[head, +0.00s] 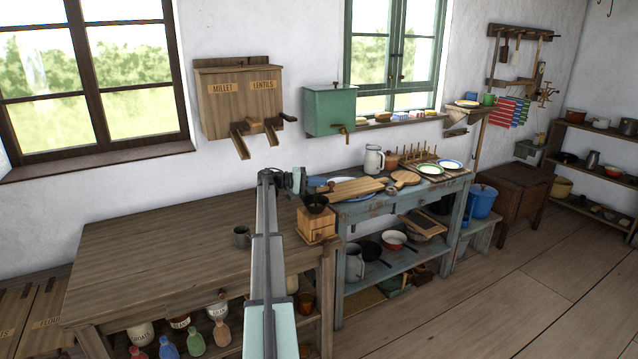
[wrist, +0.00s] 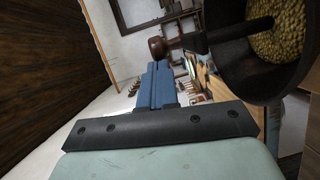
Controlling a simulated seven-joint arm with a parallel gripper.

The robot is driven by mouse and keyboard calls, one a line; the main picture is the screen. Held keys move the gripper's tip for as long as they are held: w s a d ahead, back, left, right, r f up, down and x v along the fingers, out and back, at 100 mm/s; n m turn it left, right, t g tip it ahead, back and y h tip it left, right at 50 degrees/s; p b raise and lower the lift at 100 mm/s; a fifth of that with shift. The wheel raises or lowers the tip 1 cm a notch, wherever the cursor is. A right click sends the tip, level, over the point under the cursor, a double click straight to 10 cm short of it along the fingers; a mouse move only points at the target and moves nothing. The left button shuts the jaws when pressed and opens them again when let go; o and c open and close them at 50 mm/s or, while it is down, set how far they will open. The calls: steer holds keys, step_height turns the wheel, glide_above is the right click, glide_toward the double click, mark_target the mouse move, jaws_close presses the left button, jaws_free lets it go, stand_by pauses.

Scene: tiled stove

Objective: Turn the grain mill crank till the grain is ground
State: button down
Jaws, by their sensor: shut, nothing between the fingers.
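The grain mill (head: 317,222) is a wooden box with a drawer and a dark bowl-shaped hopper, standing near the right end of the brown table. In the wrist view the hopper (wrist: 235,68) is at the upper right, with yellow grain (wrist: 285,32) in it. A dark crank bar crosses above the grain and carries a brown knob (wrist: 157,47) at its outer end. My gripper (head: 299,181) is above and behind the mill in the head view. In the wrist view its blue fingers (wrist: 155,82) are together and empty, with the knob just beyond their tips; contact cannot be told.
The blue-grey side table to the right holds boards, a jug (head: 374,160) and plates. The millet and lentils dispenser (head: 240,100) hangs on the wall behind. The table's left part is clear.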

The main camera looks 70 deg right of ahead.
mark_target(329, 184)
steer(key=shift+s+a, duration=0.1)
steer(key=shift+s, duration=0.4)
stand_by(0.3)
steer(key=shift+s, duration=0.25)
steer(key=shift+s+a, duration=0.7)
steer(key=shift+s, duration=0.15)
steer(key=shift+w+d, duration=0.1)
stand_by(1.1)
